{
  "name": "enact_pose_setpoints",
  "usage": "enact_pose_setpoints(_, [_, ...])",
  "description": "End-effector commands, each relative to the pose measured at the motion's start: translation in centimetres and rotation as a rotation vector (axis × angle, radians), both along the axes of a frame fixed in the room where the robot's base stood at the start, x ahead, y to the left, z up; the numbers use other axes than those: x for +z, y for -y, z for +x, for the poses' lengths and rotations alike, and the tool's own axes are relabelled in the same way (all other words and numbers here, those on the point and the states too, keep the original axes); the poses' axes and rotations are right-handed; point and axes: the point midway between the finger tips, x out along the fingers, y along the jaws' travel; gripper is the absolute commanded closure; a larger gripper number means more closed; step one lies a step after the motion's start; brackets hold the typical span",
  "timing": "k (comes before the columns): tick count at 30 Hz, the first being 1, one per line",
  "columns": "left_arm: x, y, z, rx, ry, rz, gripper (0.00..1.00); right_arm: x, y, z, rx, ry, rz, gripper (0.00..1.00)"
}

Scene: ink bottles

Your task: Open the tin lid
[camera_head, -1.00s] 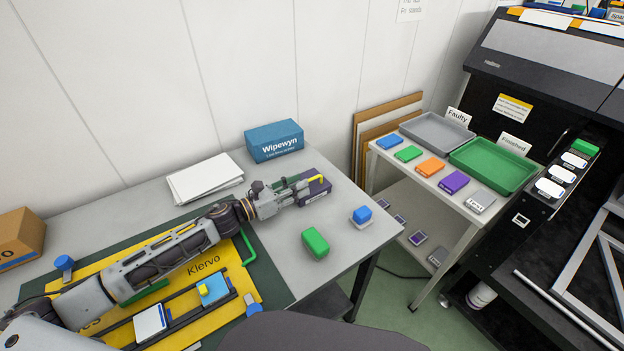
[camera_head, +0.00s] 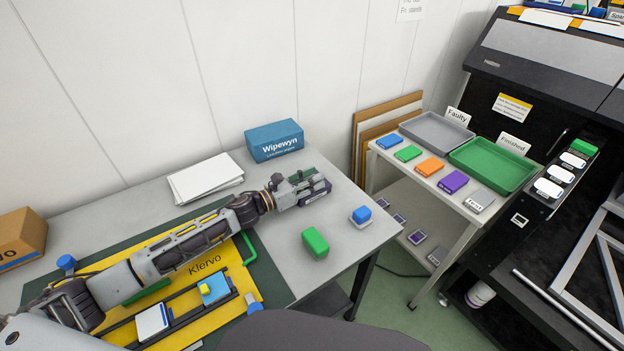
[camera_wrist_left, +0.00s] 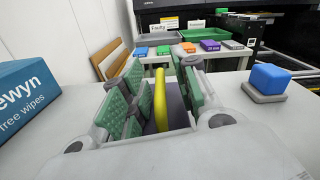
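The dark purple tin (camera_head: 317,195) sits near the far right part of the grey table, mostly hidden by my left gripper (camera_head: 310,182) in the head view. In the left wrist view, the tin (camera_wrist_left: 178,108) shows below and between the green-padded fingers. A yellow bar-like lever (camera_wrist_left: 160,100) stands on its top side, between the two fingers of my left gripper (camera_wrist_left: 160,78). The fingers are apart, with gaps visible beside the lever, so the gripper looks open around it. Whether a pad touches the lever is unclear. My right gripper is not in view.
A blue Wipewyn box (camera_head: 274,141) stands behind the tin. A green block (camera_head: 315,243) and a blue-topped block (camera_head: 361,215) lie nearer the table's right edge. White sheets (camera_head: 205,177) lie left. A side table holds a grey tray (camera_head: 437,131) and green tray (camera_head: 493,165).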

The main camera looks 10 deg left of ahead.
Motion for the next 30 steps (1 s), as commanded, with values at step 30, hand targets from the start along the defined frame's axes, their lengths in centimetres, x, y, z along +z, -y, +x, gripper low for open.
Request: enact_pose_setpoints(30, [0.06,0.01,0.04,0.000,-0.003,-0.003,1.00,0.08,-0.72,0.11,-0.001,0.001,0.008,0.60])
